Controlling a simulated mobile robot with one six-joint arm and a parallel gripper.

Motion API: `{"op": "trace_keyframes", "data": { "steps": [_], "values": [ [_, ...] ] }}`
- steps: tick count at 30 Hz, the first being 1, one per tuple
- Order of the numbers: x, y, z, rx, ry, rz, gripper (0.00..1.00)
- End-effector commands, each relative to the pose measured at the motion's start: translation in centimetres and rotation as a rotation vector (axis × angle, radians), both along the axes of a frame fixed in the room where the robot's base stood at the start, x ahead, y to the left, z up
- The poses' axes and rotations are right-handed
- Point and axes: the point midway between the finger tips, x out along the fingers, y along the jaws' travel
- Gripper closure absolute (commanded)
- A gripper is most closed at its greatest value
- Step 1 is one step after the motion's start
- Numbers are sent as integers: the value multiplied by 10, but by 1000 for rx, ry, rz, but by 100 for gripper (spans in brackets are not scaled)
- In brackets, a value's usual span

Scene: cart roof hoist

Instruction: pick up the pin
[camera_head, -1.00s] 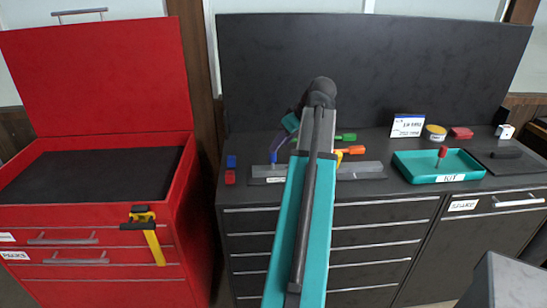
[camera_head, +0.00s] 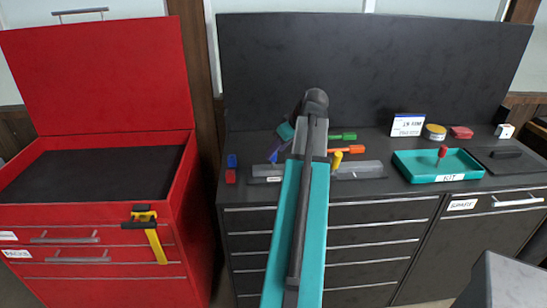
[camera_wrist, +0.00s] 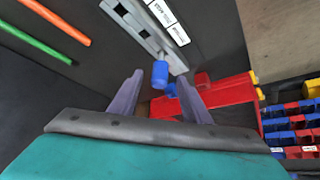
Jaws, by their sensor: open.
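A blue cylindrical pin (camera_wrist: 160,74) stands at the grey slotted rail (camera_wrist: 130,22) in the wrist view, between and just beyond my open fingertips (camera_wrist: 160,78). No finger contact with it is visible. In the head view my gripper (camera_head: 277,150) is low over the left part of the rail (camera_head: 360,171), partly hidden by my arm, and a bit of blue shows at its tips. A yellow piece (camera_head: 337,159) stands on the rail right of my arm. Another pin-like piece with a red knob (camera_head: 442,152) stands in the teal KIT tray (camera_head: 411,174).
Small blue (camera_head: 231,161) and red (camera_head: 230,177) blocks lie left of the rail. Green (camera_head: 342,137) and orange (camera_head: 346,150) handled tools lie behind it. A dark back panel (camera_head: 400,60) rises behind the bench. The red cabinet (camera_head: 190,225) stands left.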

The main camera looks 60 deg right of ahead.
Motion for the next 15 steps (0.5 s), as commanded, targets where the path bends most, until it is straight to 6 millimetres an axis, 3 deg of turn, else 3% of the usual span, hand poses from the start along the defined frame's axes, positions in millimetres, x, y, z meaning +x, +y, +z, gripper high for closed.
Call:
{"op": "trace_keyframes", "data": {
  "steps": [15],
  "values": [
    [18, -3, -35, 1, 2, 1, 57]
  ]
}}
